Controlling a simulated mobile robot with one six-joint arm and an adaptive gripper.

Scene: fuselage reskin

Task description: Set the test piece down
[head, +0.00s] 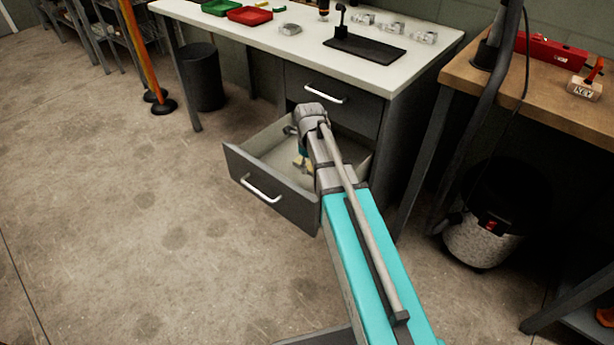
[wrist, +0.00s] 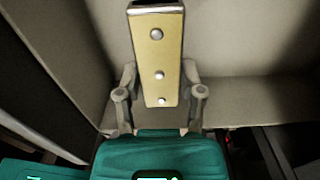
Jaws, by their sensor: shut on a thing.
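The test piece (wrist: 158,55) is a yellowish strip with a row of three round rivets. In the wrist view it stands between the two fingers of my gripper (wrist: 160,78), which is shut on it. In the head view my gripper (head: 301,155) is over the open drawer (head: 276,200), mostly hidden by my own arm. Only a small yellowish patch shows there. Pale drawer walls and floor surround the piece in the wrist view. I cannot tell whether the piece touches the drawer floor.
The white-topped desk (head: 290,45) stands above and behind the drawer, with a red tray (head: 250,15), a green tray (head: 219,6) and a black mat (head: 365,47). A shut drawer (head: 330,97) is above the open one. A vacuum (head: 490,225) stands to the right.

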